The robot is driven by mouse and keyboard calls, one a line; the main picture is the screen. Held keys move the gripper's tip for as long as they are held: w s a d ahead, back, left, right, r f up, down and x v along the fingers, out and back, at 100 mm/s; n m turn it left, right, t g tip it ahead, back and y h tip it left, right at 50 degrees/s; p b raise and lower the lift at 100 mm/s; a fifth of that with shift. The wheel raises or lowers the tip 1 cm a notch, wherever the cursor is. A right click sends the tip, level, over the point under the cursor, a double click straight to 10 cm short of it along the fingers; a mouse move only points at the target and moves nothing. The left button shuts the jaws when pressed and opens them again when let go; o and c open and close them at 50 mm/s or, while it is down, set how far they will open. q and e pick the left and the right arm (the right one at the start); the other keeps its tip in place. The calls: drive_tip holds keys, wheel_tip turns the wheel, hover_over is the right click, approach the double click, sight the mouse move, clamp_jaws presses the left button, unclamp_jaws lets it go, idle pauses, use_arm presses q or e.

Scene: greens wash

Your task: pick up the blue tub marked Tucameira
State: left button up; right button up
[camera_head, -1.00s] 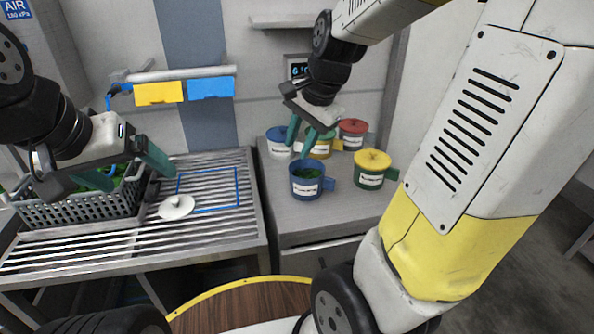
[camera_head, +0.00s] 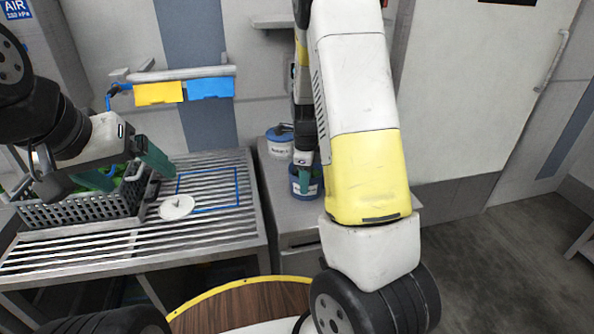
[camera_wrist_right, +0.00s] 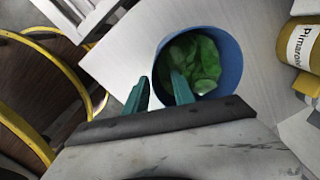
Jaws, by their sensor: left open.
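The blue tub (camera_head: 308,191) stands open on the grey counter, with green leaves inside; in the head view my right arm hides part of it and its label is unreadable. It also shows in the right wrist view (camera_wrist_right: 228,62). My right gripper (camera_wrist_right: 160,92) is open at its rim, one finger over the mouth and the other outside the wall. In the head view this gripper (camera_head: 304,180) is mostly hidden. Another blue tub (camera_head: 279,148), with a lid, stands behind. My left gripper (camera_head: 118,178) is open and empty by the crate.
A yellow tub (camera_wrist_right: 300,45) stands close to the right in the wrist view. A grey crate (camera_head: 85,210) with greens and a white lid (camera_head: 176,207) sit on the slatted rack (camera_head: 130,243). The blue-outlined area is clear.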

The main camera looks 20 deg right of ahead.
sight(306, 200)
wheel_tip(306, 200, down, 4)
drive_tip(key=shift+s+r, duration=0.1)
clamp_jaws()
idle(1.5)
